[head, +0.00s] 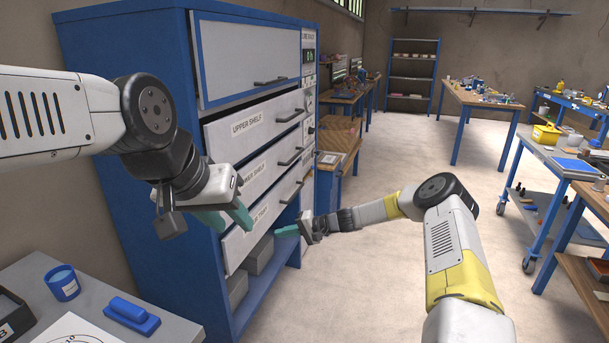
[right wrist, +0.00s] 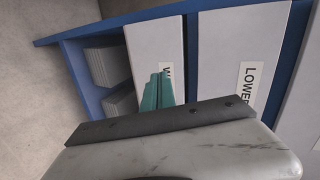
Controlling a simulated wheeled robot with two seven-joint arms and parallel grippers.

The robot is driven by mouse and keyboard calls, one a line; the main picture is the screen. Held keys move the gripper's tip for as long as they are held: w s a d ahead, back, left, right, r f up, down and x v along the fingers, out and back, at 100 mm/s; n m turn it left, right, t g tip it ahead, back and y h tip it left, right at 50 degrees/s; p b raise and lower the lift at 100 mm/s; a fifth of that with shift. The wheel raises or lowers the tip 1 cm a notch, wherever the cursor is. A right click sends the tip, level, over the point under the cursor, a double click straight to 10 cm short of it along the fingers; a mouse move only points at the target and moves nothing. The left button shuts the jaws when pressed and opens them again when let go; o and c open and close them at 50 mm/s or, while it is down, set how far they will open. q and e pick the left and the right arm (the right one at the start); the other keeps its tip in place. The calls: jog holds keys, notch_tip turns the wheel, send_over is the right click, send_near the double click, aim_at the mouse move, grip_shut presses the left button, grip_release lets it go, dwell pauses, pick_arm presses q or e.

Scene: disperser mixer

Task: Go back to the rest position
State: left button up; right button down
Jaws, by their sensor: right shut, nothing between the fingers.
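My left gripper (head: 231,218) is raised in front of the drawer fronts of the blue and grey cabinet (head: 182,95). Its teal fingers look spread apart, with nothing seen between them. My right gripper (head: 286,231) is shut and empty, pointing left towards the lowest drawer front (head: 262,218). Its closed teal fingers also show in the right wrist view (right wrist: 158,92), in front of the drawer faces. I cannot tell whether either gripper touches the cabinet.
A grey table (head: 180,325) at lower left holds a blue cup (head: 63,283) and a blue block-like object (head: 132,315). Grey boxes (head: 258,256) sit in the cabinet's open bottom bay. Workbenches and a wheeled cart (head: 545,160) stand right. The floor (head: 400,155) between is clear.

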jog(key=s+d+r+n+h, duration=0.2)
jog(key=s+d+r+h, duration=0.15)
jog(key=s+r, duration=0.45)
jog(key=s+d+r+n+h, duration=0.15)
jog(key=s+d+r, duration=0.35)
jog(key=r, duration=0.5)
jog(key=s+d+r+n+h, duration=0.1)
jog(key=s+d+r+h, duration=0.25)
jog(key=s+r, duration=0.45)
jog(key=s+d+r+m+t+h, duration=0.1)
jog(key=s+d+r, duration=0.2)
jog(key=s+d, duration=0.3)
jog(key=s+d+r+m+t+h, duration=0.1)
jog(key=s+d+r, duration=0.3)
jog(key=s, duration=1)
jog(key=d+t, duration=0.1)
jog(key=d, duration=0.2)
